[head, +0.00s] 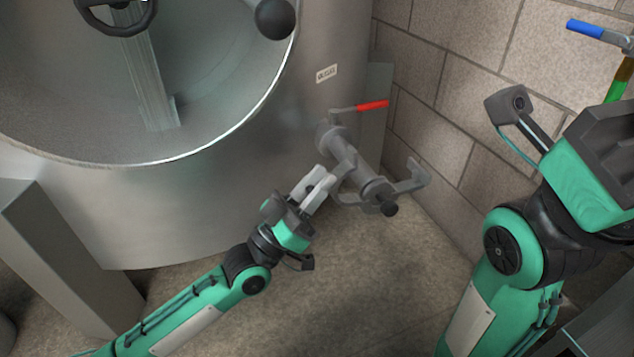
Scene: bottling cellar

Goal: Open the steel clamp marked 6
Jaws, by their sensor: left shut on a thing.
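A grey steel fitting (352,165) comes out of the tank's lower wall. It carries clamp-like parts and a side arm (413,178), and ends in a dark round tip (389,208). I cannot read a 6 on it. My left gripper (328,184) is at the left side of this fitting, its pale fingers shut on a grey part of it that they mostly hide; I take this part to be the steel clamp. My right arm fills the right side, but its fingers do not show.
A lever with a red grip (372,105) sits above the fitting, near a small label (327,73) I cannot read clearly. The big steel tank (190,215) stands at the left, a block wall (450,110) behind. A blue-handled lever (598,31) is at upper right. Floor below is clear.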

